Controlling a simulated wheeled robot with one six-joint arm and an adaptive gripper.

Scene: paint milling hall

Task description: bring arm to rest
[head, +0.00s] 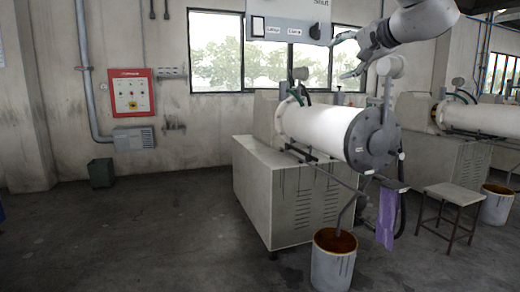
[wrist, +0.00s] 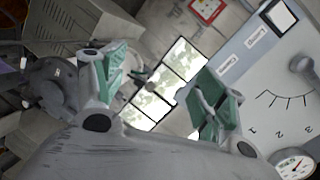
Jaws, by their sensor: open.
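My gripper (head: 345,56) is in the upper right of the head view, at the end of my arm that comes in from the top right. Its fingers are spread and hold nothing. In the wrist view my gripper (wrist: 160,95) shows two green-padded fingers wide apart, with windows and wall seen between them. A grey control panel (head: 288,22) with a switch and labels hangs just left of the gripper in the head view. In the wrist view the panel (wrist: 260,75) is tilted on the right, close beside the right finger; I cannot tell if they touch.
Below the gripper lies a white horizontal mill cylinder (head: 325,127) on a grey cabinet (head: 290,195). A bucket (head: 332,262) of brown liquid stands on the floor before it. A stool (head: 455,195) is at right, a red wall box (head: 131,92) at left.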

